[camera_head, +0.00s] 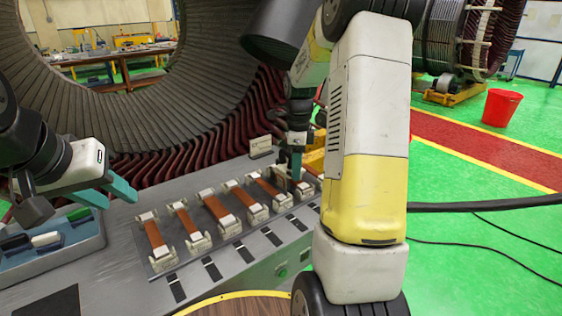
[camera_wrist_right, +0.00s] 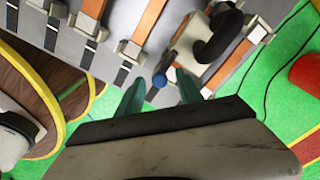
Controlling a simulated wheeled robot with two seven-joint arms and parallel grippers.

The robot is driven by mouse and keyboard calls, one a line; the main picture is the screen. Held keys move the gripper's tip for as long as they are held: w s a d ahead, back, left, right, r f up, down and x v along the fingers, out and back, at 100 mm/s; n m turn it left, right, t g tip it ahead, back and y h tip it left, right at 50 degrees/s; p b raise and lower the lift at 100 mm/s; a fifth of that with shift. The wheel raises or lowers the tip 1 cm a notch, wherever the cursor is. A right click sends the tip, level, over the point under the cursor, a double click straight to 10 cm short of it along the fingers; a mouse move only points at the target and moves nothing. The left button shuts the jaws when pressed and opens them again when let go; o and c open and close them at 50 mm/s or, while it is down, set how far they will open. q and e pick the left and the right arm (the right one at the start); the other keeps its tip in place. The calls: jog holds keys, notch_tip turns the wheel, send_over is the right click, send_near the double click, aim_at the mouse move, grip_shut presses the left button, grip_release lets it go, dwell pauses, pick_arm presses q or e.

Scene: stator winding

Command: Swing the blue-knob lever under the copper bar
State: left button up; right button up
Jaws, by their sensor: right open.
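The blue knob (camera_wrist_right: 160,81) shows in the right wrist view, at the end of a short lever beside a beige clamp block (camera_wrist_right: 190,38). My right gripper (camera_wrist_right: 160,92) is open, its teal fingertips on either side of the knob; I cannot tell whether they touch it. A copper bar (camera_wrist_right: 232,62) lies right of the knob, and another copper bar (camera_wrist_right: 150,20) lies above it. In the head view my right gripper (camera_head: 296,165) is over the right end of the row of copper bars (camera_head: 216,209), and the knob is hidden. My left gripper (camera_head: 107,191) is open and empty at the left.
A blue tray (camera_head: 60,262) with small coloured parts sits under my left gripper. The large stator ring (camera_head: 180,112) stands behind the grey bench (camera_head: 115,265). A red bucket (camera_head: 502,107) stands far off on the green floor.

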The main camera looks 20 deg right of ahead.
grip_shut()
jog(key=shift+d+n, duration=0.1)
jog(key=shift+n, duration=0.2)
jog(key=n, duration=0.1)
jog(key=d+n, duration=0.1)
jog(key=shift+w+n, duration=0.25)
jog(key=shift+n, duration=0.15)
jog(key=n, duration=0.2)
jog(key=w+n, duration=0.1)
jog(key=shift+d+n, duration=0.3)
jog(key=shift+d, duration=0.05)
jog(key=n, duration=0.2)
jog(key=w+n, duration=0.1)
jog(key=n, duration=0.3)
jog(key=shift+w+d, duration=0.4)
